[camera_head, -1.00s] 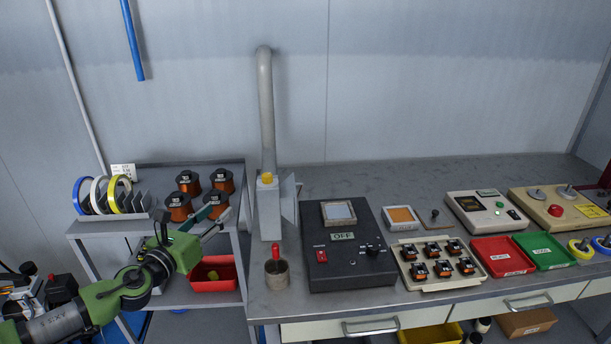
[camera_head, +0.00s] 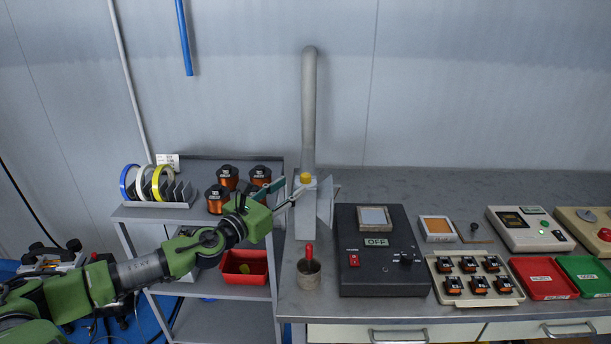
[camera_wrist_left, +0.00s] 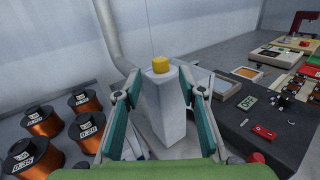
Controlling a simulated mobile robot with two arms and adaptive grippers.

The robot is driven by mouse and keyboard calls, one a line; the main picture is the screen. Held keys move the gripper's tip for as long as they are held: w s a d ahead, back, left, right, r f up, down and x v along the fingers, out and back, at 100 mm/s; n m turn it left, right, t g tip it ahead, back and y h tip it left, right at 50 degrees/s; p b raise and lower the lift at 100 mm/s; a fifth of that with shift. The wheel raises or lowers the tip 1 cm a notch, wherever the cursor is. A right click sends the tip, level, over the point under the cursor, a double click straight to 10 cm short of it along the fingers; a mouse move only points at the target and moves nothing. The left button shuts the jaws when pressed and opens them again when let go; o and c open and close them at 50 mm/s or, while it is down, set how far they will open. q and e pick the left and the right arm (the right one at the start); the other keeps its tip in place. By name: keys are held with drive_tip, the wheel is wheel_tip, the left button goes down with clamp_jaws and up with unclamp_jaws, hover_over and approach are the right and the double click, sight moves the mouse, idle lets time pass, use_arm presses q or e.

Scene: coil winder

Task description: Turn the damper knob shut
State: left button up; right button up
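The yellow damper knob (camera_head: 305,178) sits on top of a grey box-shaped duct (camera_head: 305,218), below a bent grey pipe. The knob also shows in the left wrist view (camera_wrist_left: 160,64), just beyond and between the fingertips. My left gripper (camera_head: 290,190) is at the duct's left side, close to the knob. In the left wrist view my left gripper (camera_wrist_left: 162,82) is open, with a green finger on each side of the duct's upper part. I cannot tell whether a finger touches the duct or knob. My right gripper is not in view.
Wire spools (camera_head: 228,177) and upright tape rolls (camera_head: 162,183) stand on the left cart. A cup with a red-handled tool (camera_head: 309,274) stands in front of the duct. A black control box (camera_head: 382,276) reading OFF is to its right. The wall (camera_head: 430,80) is behind.

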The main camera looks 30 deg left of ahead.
sight(302, 177)
use_arm(q)
drive_tip(key=w+p, duration=0.1)
drive_tip(key=w, duration=0.5)
drive_tip(key=shift+d+r+p, duration=0.1)
drive_tip(key=shift+p, duration=0.2)
drive_tip(key=shift+w+d, duration=0.1)
drive_tip(key=shift+w, duration=0.9)
clamp_jaws()
